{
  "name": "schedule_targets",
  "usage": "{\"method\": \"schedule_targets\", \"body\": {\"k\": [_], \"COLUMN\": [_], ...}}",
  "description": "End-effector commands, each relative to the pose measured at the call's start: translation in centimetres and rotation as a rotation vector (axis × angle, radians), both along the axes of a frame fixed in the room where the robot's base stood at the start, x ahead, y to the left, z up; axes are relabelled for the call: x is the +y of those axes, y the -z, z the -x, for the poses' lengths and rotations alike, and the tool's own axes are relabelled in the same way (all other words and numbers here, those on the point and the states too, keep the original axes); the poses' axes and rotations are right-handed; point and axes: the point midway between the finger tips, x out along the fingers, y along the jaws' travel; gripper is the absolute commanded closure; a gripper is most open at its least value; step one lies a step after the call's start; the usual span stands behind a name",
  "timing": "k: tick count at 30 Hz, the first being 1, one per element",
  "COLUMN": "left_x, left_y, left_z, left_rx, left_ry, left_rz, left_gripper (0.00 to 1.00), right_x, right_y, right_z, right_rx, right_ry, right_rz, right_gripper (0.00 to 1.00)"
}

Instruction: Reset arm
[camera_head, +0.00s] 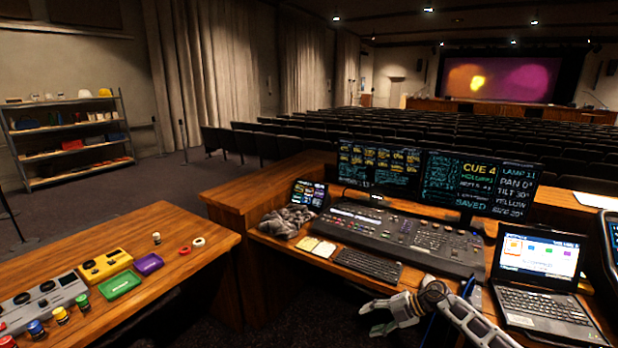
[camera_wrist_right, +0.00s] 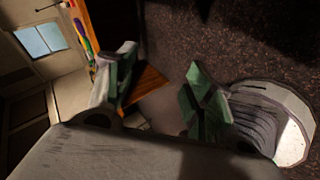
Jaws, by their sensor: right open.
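My right gripper (camera_head: 368,318) comes in from the lower right in the head view, over the front edge of the mixing desk, below the keyboard. In the right wrist view its two green-padded fingers (camera_wrist_right: 160,90) stand wide apart with nothing between them; dark carpet (camera_wrist_right: 230,40) shows behind. Part of the wooden side table (camera_wrist_right: 145,83) shows past the left finger. My left gripper is not in view.
The mixing console (camera_head: 400,235), keyboard (camera_head: 367,265) and laptop (camera_head: 540,285) sit on the desk close to my right arm. Dark floor lies between.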

Motion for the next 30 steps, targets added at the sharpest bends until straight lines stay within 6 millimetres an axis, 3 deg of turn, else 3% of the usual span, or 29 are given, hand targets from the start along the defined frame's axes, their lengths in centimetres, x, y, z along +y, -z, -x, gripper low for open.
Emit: {"method": "schedule_targets", "body": {"k": [7, 17, 23, 30], "left_x": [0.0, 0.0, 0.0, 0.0], "left_y": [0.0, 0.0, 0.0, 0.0], "left_z": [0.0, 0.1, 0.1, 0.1], "left_rx": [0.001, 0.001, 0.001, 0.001], "left_ry": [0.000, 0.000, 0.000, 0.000], "left_rz": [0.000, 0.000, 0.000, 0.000], "left_gripper": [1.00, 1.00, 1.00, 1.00], "right_x": [2.1, 1.0, -1.0, -3.8], "right_y": [4.6, 12.7, 19.3, 27.5], "right_z": [0.1, 1.6, 4.5, 10.2], "right_rx": [0.016, 0.084, 0.161, 0.278], "right_ry": [0.212, 0.582, 0.836, 1.124], "right_rz": [-0.214, -0.390, -0.430, -0.412], "right_gripper": [0.47, 0.47, 0.47, 0.47]}}
